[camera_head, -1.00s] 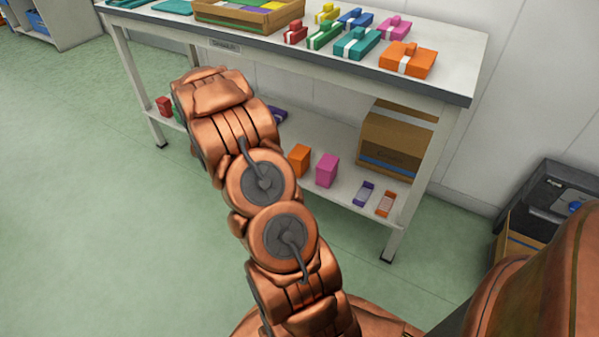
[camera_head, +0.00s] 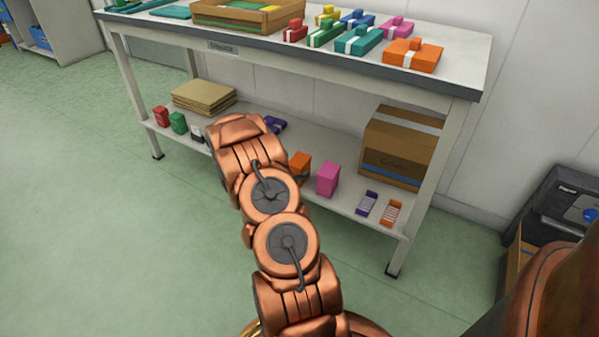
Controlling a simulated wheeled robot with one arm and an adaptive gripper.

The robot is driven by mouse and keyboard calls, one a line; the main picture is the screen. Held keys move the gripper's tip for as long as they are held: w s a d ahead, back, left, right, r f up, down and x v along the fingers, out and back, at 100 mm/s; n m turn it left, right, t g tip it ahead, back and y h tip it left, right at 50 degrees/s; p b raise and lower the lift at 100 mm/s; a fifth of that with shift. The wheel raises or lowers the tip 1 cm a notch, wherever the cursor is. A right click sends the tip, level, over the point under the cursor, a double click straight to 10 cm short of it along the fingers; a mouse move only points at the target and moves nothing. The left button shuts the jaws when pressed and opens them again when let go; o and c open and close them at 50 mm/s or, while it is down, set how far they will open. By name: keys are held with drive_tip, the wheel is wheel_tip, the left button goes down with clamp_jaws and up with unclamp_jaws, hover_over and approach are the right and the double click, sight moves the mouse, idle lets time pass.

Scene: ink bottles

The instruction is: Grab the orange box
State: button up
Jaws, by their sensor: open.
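An orange box with a white band (camera_head: 425,56) lies on the tabletop near its front right corner. A smaller upright orange box (camera_head: 301,160) stands on the lower shelf, its lower left side partly covered by my arm. A flat orange and white piece (camera_head: 391,213) lies at the shelf's right front. I cannot tell which of these the task means. My arm rises from the bottom of the picture and its far end lies in front of the lower shelf. My gripper does not show; no fingers can be seen.
The white table (camera_head: 467,80) holds several banded boxes and a cardboard tray (camera_head: 215,22). On the shelf, a pink box (camera_head: 328,179) stands right of the small orange one, with a carton (camera_head: 395,150) behind. A black machine (camera_head: 570,205) stands right. The green floor at left is clear.

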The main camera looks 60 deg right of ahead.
drive_tip(key=shift+b+x, duration=0.8)
drive_tip(key=shift+x, duration=1.25)
drive_tip(key=shift+s, duration=0.1)
drive_tip(key=c, duration=1.2)
drive_tip(key=shift+r, duration=0.1)
